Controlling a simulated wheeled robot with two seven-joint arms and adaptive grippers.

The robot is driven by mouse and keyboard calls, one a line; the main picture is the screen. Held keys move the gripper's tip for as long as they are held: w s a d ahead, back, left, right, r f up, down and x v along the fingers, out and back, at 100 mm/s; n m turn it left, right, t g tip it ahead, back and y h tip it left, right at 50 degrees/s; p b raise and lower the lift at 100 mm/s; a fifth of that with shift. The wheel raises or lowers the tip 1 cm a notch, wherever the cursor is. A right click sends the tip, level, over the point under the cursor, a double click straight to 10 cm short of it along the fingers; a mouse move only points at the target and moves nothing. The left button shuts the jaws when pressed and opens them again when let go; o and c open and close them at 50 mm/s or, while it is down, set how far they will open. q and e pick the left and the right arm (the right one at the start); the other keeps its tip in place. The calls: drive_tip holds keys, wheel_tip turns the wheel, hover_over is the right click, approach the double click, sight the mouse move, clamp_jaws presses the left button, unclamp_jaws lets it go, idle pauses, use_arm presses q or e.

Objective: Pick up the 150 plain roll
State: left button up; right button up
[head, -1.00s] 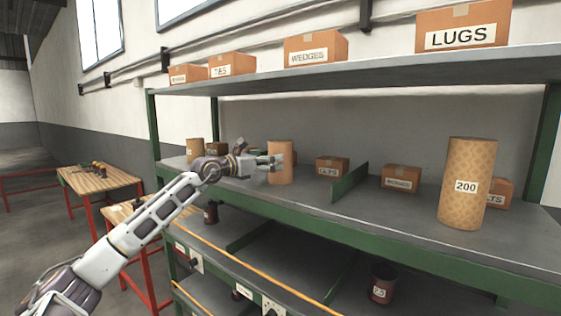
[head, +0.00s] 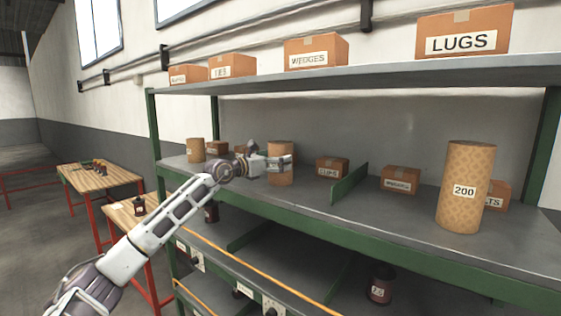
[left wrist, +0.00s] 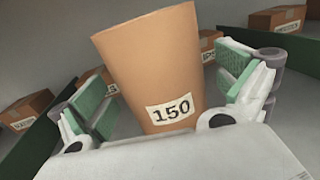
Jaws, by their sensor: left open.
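The 150 plain roll (head: 281,150) is a smooth tan cylinder standing upright on the middle shelf. In the left wrist view the roll (left wrist: 152,65) shows its white 150 label, and it looks tilted there. My left gripper (head: 282,163) is at the roll, in front of its middle. In the left wrist view my left gripper (left wrist: 165,88) is open, with one green-padded finger on each side of the roll. A gap shows on the right side; contact on the left I cannot tell. My right gripper is not in view.
A larger patterned roll labelled 200 (head: 467,190) stands at the right of the shelf. A smaller roll (head: 195,150) stands at the left end. Small cartons (head: 400,179) and a green divider (head: 349,184) are right of the roll. An upper shelf (head: 380,75) hangs above.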

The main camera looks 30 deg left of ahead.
use_arm(q)
drive_tip(key=shift+x, duration=0.95)
drive_tip(key=shift+c, duration=0.4)
drive_tip(key=c, duration=1.4)
drive_tip(key=shift+r, duration=0.1)
drive_tip(key=shift+c, duration=0.2)
